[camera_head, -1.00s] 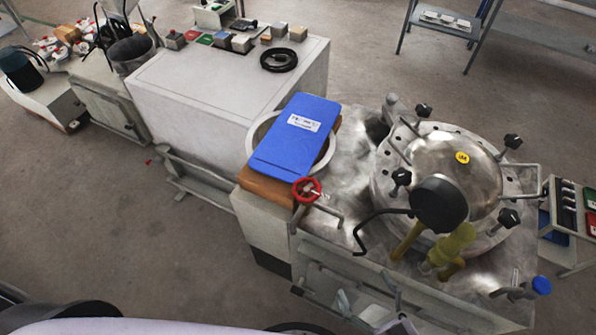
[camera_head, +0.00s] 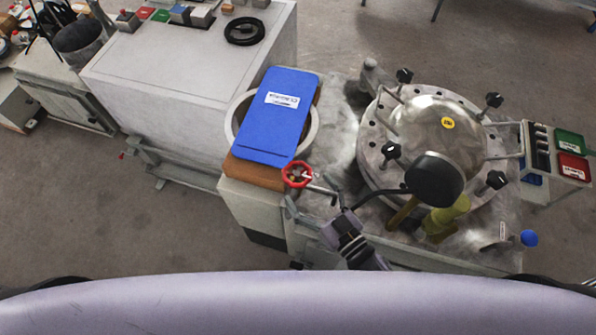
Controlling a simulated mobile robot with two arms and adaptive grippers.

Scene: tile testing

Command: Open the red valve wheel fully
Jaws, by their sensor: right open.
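The red valve wheel (camera_head: 287,175) sits at the front left corner of the steel machine bench, below a blue clipboard-like panel, on a short metal pipe. My right gripper (camera_head: 343,212) comes up from the bottom, just right of and below the wheel. It is open, small in the picture, and appears apart from the wheel; its fingertips are hard to make out against the pipe. How far the wheel is turned cannot be told. My left gripper is not in view.
The blue panel (camera_head: 275,115) lies over a white ring and brown block behind the wheel. A domed steel vessel (camera_head: 425,125) with black knobs stands to the right. A black bent handle and yellow-green parts (camera_head: 447,214) lie close to the gripper's right.

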